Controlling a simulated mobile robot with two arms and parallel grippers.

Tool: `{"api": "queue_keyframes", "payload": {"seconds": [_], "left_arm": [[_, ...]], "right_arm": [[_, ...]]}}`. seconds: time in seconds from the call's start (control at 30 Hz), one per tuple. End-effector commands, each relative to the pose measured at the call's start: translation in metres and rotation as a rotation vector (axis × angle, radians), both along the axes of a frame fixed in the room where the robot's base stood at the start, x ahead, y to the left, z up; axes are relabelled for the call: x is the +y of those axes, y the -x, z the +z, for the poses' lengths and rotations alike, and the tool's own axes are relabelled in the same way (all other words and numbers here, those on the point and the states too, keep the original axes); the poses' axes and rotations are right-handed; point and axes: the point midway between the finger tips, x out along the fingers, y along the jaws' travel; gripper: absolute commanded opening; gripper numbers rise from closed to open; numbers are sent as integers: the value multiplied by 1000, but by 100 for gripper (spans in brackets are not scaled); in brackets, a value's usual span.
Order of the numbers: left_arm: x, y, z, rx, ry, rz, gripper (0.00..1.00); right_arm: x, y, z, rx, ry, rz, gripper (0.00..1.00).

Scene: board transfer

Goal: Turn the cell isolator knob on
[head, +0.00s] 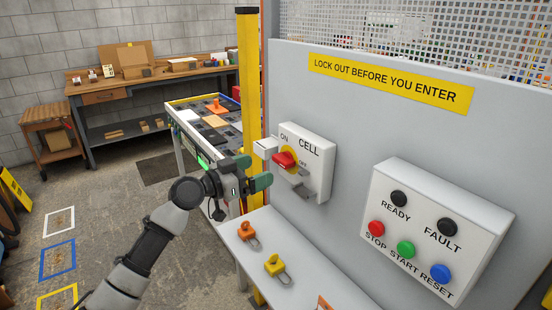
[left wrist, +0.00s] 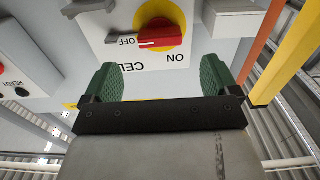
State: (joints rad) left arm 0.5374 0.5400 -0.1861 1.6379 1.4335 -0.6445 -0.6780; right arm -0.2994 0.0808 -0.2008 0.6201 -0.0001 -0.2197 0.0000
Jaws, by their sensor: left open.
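The cell isolator box (head: 318,160) is a white box on the grey panel, marked CELL, ON and OFF. Its red knob (head: 284,160) sits on a yellow disc. In the left wrist view the picture is upside down, and the knob (left wrist: 160,38) has a white mark on its end towards OFF. My left gripper (head: 252,172) is open and empty, just left of the knob in the head view. In the left wrist view its green fingers (left wrist: 158,82) stand wide apart, with the knob beyond them and between them, apart from both. My right gripper is not in view.
A button box (head: 440,225) with STOP, START and RESET is right of the isolator. Orange and yellow padlocks (head: 275,265) lie on the shelf (head: 310,270) below. A yellow post (head: 249,80) stands behind my gripper. A workbench (head: 160,80) is at the back left.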

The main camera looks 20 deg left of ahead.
Motion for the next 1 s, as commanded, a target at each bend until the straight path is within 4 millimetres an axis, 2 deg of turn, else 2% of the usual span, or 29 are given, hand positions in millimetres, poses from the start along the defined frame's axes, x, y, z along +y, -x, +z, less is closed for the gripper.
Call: {"api": "queue_keyframes", "payload": {"seconds": [0.03,0.3,0.5,0.73,0.77,1.0], "left_arm": [[-8,-9,5,1,3,-2,89],[-34,-43,2,1,2,0,89],[-41,-51,0,2,-2,-1,89],[-41,-52,-1,2,-3,-1,89],[-41,-52,-1,2,-3,-1,88],[-41,-52,-1,2,-3,-1,51]], "right_arm": [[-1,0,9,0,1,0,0],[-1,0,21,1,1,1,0],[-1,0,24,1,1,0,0],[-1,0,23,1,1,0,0],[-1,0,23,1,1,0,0],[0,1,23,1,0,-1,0]]}}
